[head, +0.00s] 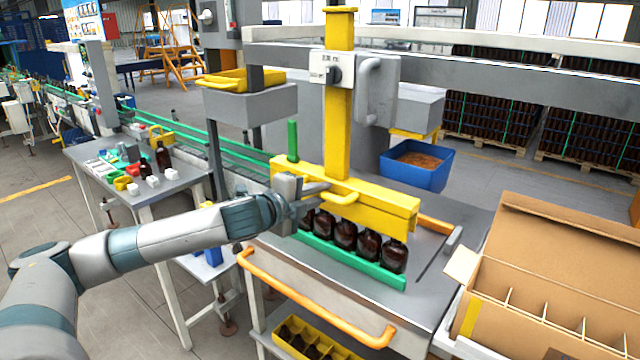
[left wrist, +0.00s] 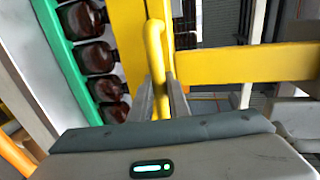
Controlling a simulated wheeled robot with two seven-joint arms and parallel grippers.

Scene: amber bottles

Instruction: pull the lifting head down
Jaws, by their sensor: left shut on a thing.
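The yellow lifting head (head: 345,198) is a long bar on a yellow upright post (head: 338,110). It is low, directly over a row of amber bottles (head: 345,234) whose tops are hidden behind it. A yellow handle (head: 340,199) sticks out from its front. My left gripper (head: 322,191) is at this handle. In the left wrist view the handle (left wrist: 156,65) runs between the two fingers, which are shut on it. The bottles also show in the left wrist view (left wrist: 97,57), beside the bar. My right gripper is in neither view.
A green rail (head: 350,260) runs along the front of the bottles. An open cardboard box with dividers (head: 560,240) stands at the right. An orange rail (head: 310,298) edges the table front. A side table (head: 180,184) with small items stands at the left.

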